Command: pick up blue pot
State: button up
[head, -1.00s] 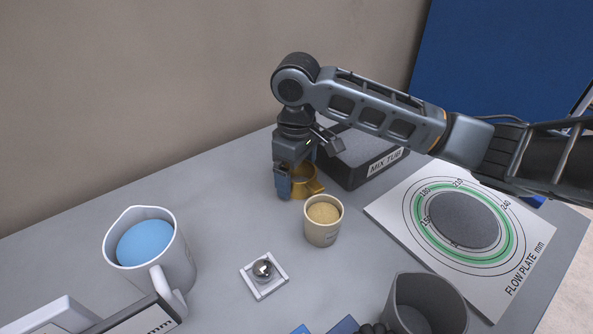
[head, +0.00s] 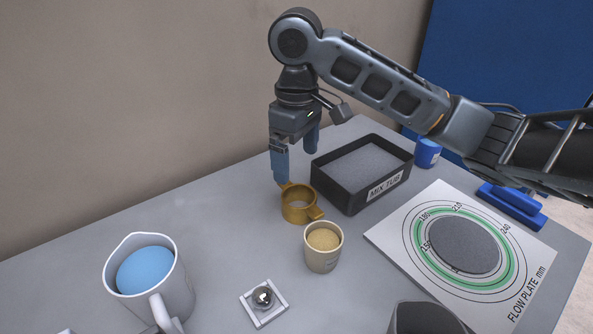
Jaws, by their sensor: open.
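The blue pot (head: 428,152) is a small blue cup with a pale label, standing at the back right of the table behind the mix tub. My gripper (head: 296,168) is open and empty. It points down above and just behind a brass ring-shaped cup (head: 299,203), with its near finger close to the ring's rim; I cannot tell whether they touch. The gripper is well to the left of the blue pot, with the mix tub between them.
The black mix tub (head: 345,196) holds grey material. A beige cup (head: 323,247), a white jug (head: 150,275) of blue liquid and a steel ball on a white holder (head: 264,307) stand in front. The flow plate (head: 395,245) and a blue block (head: 512,207) lie right.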

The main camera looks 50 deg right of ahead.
aim_at(427, 152)
jog(key=z, duration=1.35)
